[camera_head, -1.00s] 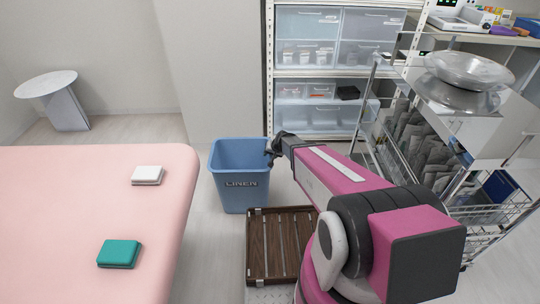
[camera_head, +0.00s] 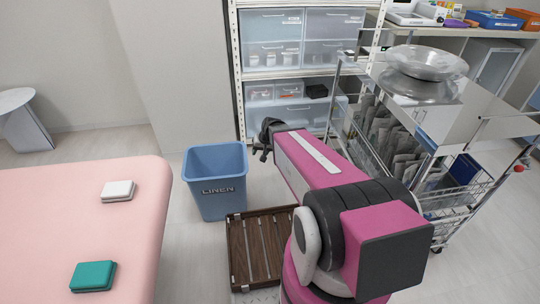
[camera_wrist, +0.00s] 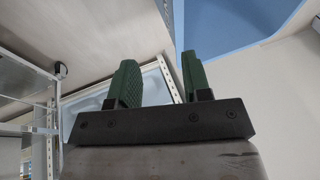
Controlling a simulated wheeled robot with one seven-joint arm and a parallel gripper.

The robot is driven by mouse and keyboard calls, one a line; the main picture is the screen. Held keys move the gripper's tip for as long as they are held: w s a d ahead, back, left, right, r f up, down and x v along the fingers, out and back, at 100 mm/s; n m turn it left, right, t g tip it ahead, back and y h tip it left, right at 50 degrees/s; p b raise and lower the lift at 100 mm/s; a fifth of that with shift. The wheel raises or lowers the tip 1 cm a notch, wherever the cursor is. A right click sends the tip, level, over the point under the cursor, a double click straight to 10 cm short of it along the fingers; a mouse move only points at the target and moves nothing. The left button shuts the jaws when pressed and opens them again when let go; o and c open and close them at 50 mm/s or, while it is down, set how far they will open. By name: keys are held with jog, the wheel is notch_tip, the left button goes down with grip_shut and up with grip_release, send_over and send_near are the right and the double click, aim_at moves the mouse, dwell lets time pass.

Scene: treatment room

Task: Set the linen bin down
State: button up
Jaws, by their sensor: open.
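The blue linen bin (camera_head: 218,190), marked LINEN, stands upright on the floor between the pink-covered table and my arm. Its blue side also shows at the top right of the wrist view (camera_wrist: 235,20). My gripper (camera_head: 262,150) is just to the right of the bin's rim, apart from it. In the wrist view its two green-padded fingers (camera_wrist: 160,80) are spread with nothing between them.
A slatted wooden platform (camera_head: 262,245) lies on the floor in front of the bin. The pink table (camera_head: 60,225) is at the left. A wire cart (camera_head: 450,195) and a shelf unit (camera_head: 305,60) stand at the right and behind. Some floor behind the bin is clear.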

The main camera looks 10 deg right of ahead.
jog(key=s+d+r+g+h, duration=0.1)
jog(key=s+d+r, duration=0.1)
jog(key=s, duration=0.3)
jog(key=s+d+r+g+h, duration=0.2)
jog(key=s+d+r, duration=0.1)
jog(key=s, duration=0.3)
jog(key=shift+s+d+r+n, duration=0.25)
jog(key=shift+d+r+n, duration=0.05)
jog(key=shift+d, duration=0.55)
